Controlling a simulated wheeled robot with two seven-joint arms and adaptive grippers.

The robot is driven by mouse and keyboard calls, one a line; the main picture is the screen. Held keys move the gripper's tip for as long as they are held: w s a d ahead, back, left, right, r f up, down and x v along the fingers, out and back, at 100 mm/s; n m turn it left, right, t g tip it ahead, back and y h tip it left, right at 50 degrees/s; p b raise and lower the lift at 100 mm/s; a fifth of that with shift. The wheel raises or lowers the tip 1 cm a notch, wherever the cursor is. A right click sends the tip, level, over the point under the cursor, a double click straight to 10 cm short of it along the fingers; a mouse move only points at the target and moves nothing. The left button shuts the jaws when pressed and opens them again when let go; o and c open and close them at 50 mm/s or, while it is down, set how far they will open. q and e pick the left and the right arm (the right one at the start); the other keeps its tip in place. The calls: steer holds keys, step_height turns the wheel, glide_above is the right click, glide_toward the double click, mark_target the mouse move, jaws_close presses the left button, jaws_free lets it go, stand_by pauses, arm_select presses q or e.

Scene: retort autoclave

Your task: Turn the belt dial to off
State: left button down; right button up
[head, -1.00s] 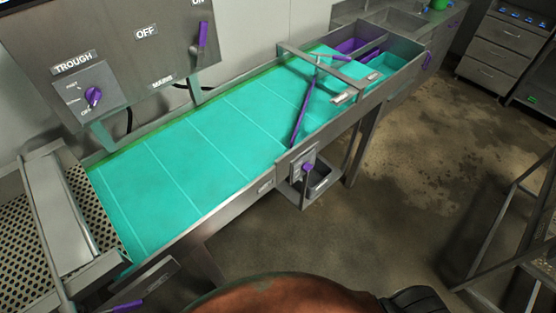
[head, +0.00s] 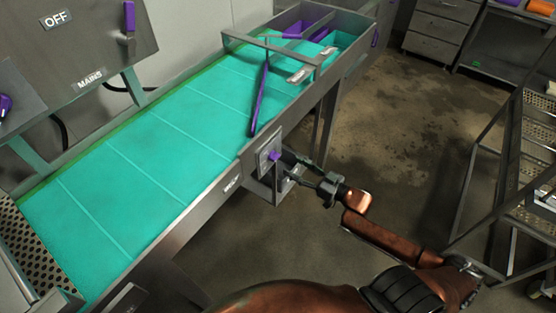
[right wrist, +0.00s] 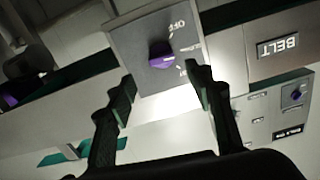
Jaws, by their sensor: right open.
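The belt dial is a purple knob (head: 274,156) on a small grey panel (head: 263,148) at the front side of the turquoise conveyor belt (head: 150,150). In the right wrist view the purple knob (right wrist: 161,54) sits upside down on its grey plate, with OFF lettering beside it and a BELT label (right wrist: 278,47) to the right. My right gripper (head: 292,165) is close in front of the dial. In the right wrist view its two fingers (right wrist: 160,82) are spread apart, with the knob beyond the gap between the tips and nothing held. My left gripper is not in view.
A metal bracket (head: 268,190) projects under the dial panel, close to my right gripper. A control panel (head: 85,40) with OFF and MAINS labels stands behind. A metal rack (head: 490,170) stands at the right; floor between is open.

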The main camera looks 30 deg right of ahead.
mark_target(278, 157)
steer(key=x, duration=0.7)
steer(key=shift+w+a+r+b, duration=0.2)
steer(key=shift+w+a+b, duration=0.05)
steer(key=shift+w+b, duration=0.1)
steer(key=c, duration=1.2)
